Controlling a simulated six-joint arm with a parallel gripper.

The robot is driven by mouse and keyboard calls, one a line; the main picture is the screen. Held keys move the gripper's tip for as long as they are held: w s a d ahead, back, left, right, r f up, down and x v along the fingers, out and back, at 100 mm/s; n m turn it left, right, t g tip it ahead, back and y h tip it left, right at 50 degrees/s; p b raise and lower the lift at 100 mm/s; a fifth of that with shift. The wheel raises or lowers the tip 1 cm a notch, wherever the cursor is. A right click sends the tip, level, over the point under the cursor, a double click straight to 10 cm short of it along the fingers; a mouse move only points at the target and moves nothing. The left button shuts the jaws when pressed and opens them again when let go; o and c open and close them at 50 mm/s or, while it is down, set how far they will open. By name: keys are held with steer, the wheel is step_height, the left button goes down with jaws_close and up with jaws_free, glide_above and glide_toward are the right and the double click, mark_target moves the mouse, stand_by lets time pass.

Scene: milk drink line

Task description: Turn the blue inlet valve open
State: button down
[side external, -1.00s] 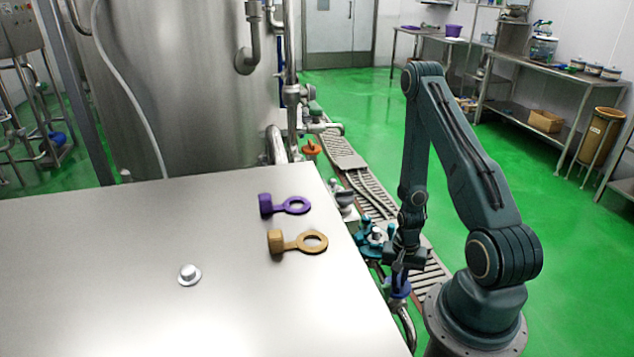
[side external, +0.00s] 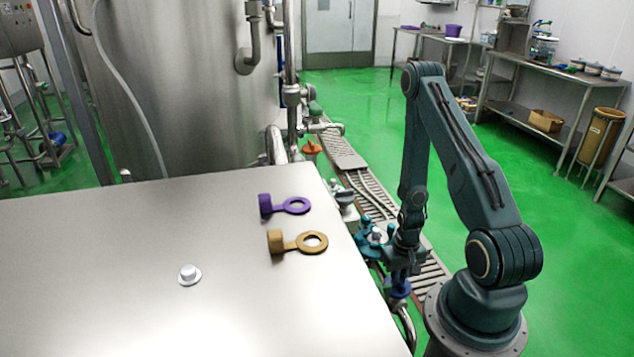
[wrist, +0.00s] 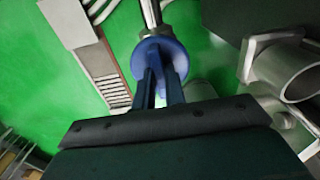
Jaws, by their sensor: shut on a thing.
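The blue inlet valve (side external: 399,291) sits on the pipework just past the right edge of the steel table. In the wrist view its round blue handle (wrist: 172,48) shows at the top centre, on a metal stem. My gripper (side external: 397,276) points down onto the handle from above. In the wrist view the two fingers of my gripper (wrist: 160,88) are shut on the handle's raised grip, which is partly hidden between them. How far the valve is turned cannot be told.
The steel table (side external: 110,270) carries a purple ringed cap (side external: 287,206), a tan ringed cap (side external: 298,242) and a small metal knob (side external: 189,275). Teal fittings (side external: 370,238) and an orange valve (side external: 311,148) stand near the pipes. A floor grate (side external: 375,195) runs behind.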

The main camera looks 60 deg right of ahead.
steer(key=c, duration=1.5)
jaws_free()
steer(key=shift+o, duration=0.2)
steer(key=shift+r, duration=0.1)
step_height(320, 180, up, 14)
steer(key=shift+f, duration=0.2)
